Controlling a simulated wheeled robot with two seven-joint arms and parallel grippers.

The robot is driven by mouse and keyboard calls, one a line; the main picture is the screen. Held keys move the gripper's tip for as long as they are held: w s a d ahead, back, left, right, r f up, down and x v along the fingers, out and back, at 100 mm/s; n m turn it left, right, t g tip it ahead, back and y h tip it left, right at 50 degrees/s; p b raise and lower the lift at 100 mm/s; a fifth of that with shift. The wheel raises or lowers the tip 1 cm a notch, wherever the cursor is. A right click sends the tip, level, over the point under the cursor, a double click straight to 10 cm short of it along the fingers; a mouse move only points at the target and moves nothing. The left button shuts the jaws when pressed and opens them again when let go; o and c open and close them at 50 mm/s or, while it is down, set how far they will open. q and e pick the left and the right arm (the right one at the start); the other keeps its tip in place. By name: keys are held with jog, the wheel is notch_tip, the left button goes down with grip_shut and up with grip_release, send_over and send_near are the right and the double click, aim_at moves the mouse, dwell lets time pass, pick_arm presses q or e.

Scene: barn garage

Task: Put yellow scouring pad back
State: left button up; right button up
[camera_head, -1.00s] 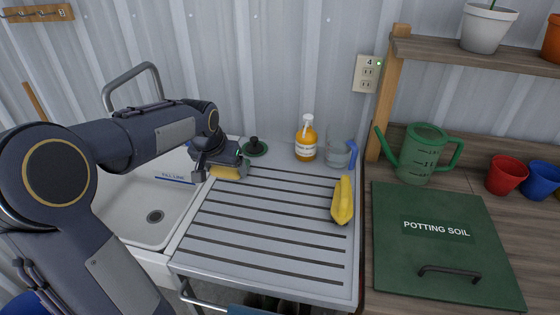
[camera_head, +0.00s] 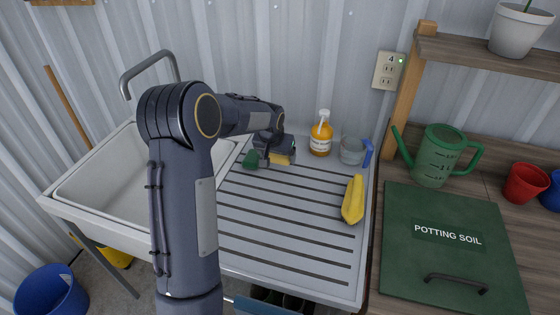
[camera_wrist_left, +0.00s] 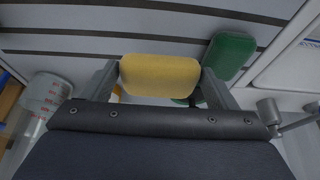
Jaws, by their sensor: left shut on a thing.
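The yellow scouring pad (camera_head: 283,159) is small and blocky. My left gripper (camera_head: 277,157) is shut on it, over the back part of the grey slatted drainboard (camera_head: 290,262). The left wrist view shows the pad (camera_wrist_left: 160,72) between the two fingers (camera_wrist_left: 160,85). The head view does not show clearly whether the pad touches the board. The gripper and arm hide part of the pad and of the board. My right gripper is not in view.
A green item with a dark part (camera_head: 251,160) is just left of the pad. An orange bottle (camera_head: 321,138) and a clear cup (camera_head: 352,151) stand at the back. A yellow long object (camera_head: 353,200) lies at right. The white sink (camera_head: 110,195) is left; the front slats are clear.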

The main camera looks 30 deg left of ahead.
aim_at(280, 172)
pick_arm(q)
jog(key=shift+w+d+f, duration=0.15)
jog(key=shift+w+f, duration=0.5)
jog(key=shift+f, duration=0.2)
jog(key=shift+f+p, duration=0.3)
jog(key=shift+f, duration=1.2)
jog(key=shift+f, duration=0.2)
jog(key=o, duration=0.9)
jog(key=shift+r, duration=0.15)
